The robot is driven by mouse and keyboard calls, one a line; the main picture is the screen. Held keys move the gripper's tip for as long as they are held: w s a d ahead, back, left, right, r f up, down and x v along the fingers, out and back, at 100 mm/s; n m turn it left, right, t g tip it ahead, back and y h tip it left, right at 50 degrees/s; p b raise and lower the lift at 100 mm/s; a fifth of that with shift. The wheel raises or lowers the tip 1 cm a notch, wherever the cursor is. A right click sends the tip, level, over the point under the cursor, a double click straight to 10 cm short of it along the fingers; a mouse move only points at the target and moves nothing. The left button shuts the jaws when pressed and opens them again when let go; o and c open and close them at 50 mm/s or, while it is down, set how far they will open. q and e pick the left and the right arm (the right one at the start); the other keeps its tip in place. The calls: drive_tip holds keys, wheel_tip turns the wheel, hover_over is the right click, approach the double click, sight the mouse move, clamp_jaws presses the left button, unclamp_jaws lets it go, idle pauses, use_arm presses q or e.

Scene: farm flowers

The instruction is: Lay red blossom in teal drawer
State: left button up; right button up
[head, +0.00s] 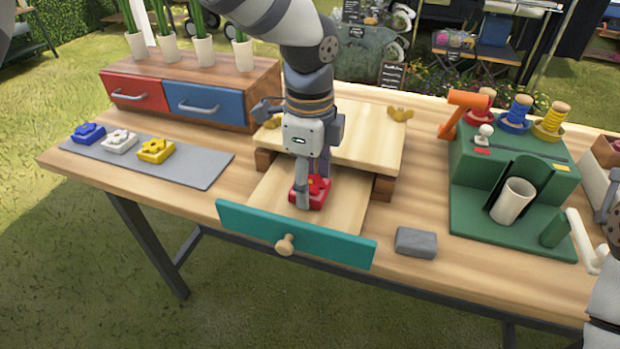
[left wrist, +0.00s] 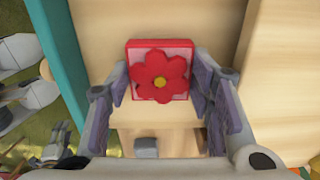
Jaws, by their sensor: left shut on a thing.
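The red blossom (head: 320,187) is a flower on a square red block. My left gripper (head: 312,193) points down and is shut on the block's sides. In the left wrist view the blossom (left wrist: 160,78) sits between the two fingers, yellow centre up. The teal drawer (head: 262,224) is pulled out, with a round wooden knob on its front. The blossom is inside the drawer's outline, low over its pale floor. I cannot tell if it touches the floor. My right gripper (head: 607,212) shows only partly at the right edge; its fingers are unclear.
A grey mat (head: 200,172) at left holds blue, white and yellow blossoms. Behind it stands a cabinet with red and blue drawers (head: 205,104). A grey block (head: 416,242) lies right of the teal drawer. A green stand (head: 470,225) with a white cup is further right.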

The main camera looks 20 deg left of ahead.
use_arm(q)
drive_tip(key=shift+f, duration=0.2)
drive_tip(key=o, duration=1.1)
drive_tip(key=shift+r, duration=0.1)
wheel_tip(320, 180, up, 12)
drive_tip(key=shift+r, duration=0.1)
